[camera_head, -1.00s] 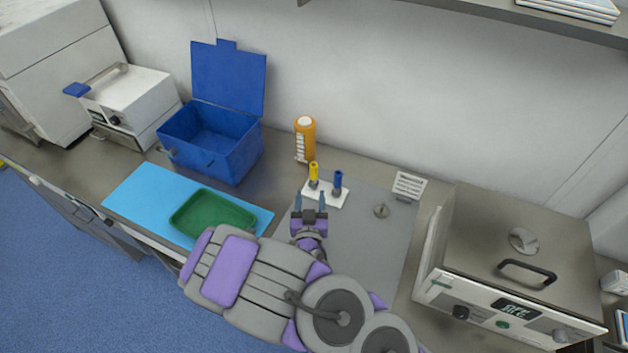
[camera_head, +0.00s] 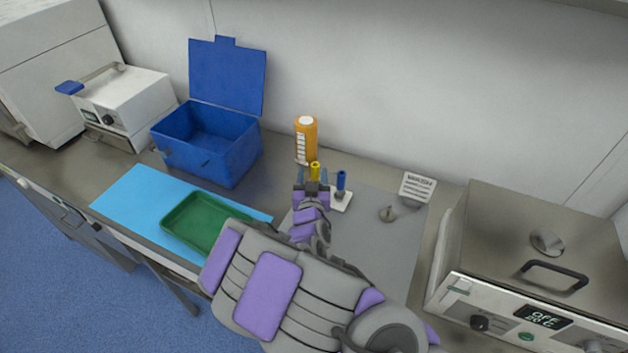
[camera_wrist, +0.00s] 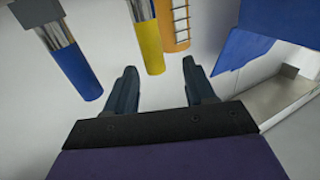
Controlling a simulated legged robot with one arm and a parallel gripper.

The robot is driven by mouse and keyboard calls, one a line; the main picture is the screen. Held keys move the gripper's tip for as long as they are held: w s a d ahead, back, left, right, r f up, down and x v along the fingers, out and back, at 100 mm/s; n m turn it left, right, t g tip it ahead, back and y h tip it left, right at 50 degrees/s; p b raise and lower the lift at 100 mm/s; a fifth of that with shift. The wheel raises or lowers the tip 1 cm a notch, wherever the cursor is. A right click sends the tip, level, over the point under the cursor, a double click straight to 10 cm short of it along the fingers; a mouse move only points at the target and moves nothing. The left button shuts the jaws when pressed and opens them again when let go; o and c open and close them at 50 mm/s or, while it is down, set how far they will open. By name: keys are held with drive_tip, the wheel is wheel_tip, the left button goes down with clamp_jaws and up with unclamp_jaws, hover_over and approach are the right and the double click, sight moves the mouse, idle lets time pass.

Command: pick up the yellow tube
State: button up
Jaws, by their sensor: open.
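The yellow tube (camera_head: 315,168) stands upright on a small white holder (camera_head: 341,201), beside a blue tube (camera_head: 341,181). In the wrist view the yellow tube (camera_wrist: 148,45) appears just beyond the fingertips, slightly left of the middle of the gap. My gripper (camera_head: 312,176) is open, its fingers near the yellow tube, and the tube's lower part is hidden behind it. In the wrist view my gripper (camera_wrist: 159,72) shows two dark fingers apart with nothing between them. The blue tube (camera_wrist: 75,65) is to the left there.
An orange bottle (camera_head: 306,139) stands just behind the tubes. An open blue box (camera_head: 208,145), a light blue mat (camera_head: 125,205) and a green tray (camera_head: 205,222) are to the left.

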drive_tip(key=shift+w+d+b, duration=0.15)
drive_tip(key=shift+w+b, duration=0.75)
drive_tip(key=shift+w, duration=2)
clamp_jaws()
